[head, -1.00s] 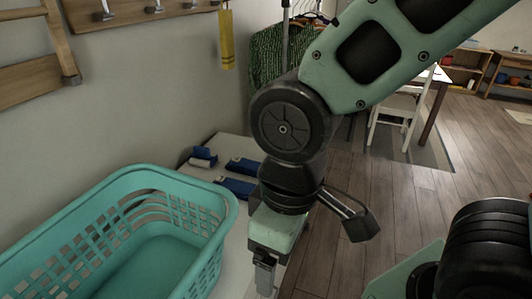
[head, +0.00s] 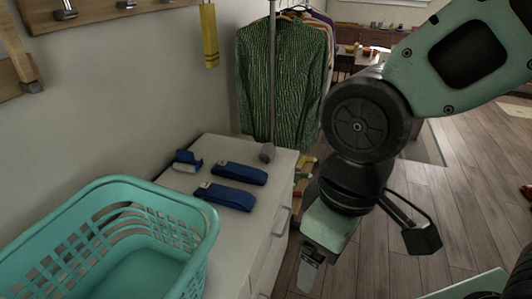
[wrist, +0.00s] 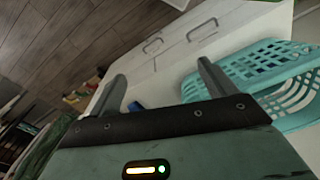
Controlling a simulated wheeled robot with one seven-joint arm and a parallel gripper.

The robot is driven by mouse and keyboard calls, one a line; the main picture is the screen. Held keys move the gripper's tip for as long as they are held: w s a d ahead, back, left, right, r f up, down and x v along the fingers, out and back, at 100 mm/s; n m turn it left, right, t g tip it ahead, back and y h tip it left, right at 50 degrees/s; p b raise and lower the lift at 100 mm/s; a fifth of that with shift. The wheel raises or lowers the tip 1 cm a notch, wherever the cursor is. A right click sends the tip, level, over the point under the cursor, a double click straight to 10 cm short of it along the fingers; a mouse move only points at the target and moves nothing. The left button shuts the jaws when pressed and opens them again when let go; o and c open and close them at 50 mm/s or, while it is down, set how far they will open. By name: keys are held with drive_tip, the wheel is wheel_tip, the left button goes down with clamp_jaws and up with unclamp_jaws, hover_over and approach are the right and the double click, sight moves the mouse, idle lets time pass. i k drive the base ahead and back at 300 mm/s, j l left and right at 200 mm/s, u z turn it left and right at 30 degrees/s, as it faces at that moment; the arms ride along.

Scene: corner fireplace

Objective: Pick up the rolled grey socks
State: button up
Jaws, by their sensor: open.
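A turquoise laundry basket (head: 185,205) stands on the dresser's near end. A green patterned garment (head: 283,80) hangs on a rack behind. Wooden floor (head: 455,205) is open to the right.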

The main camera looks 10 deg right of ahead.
sight(267, 152)
drive_tip(key=i+l+u, duration=0.3)
drive_tip(key=i+l, duration=0.15)
drive_tip(key=l, duration=0.15)
drive_tip(key=i+l+u, duration=0.15)
drive_tip(key=l, duration=0.2)
drive_tip(key=i+l+u, duration=0.15)
drive_tip(key=l, duration=0.2)
drive_tip(key=i+l+u, duration=0.1)
drive_tip(key=l, duration=0.3)
drive_tip(key=i, duration=0.1)
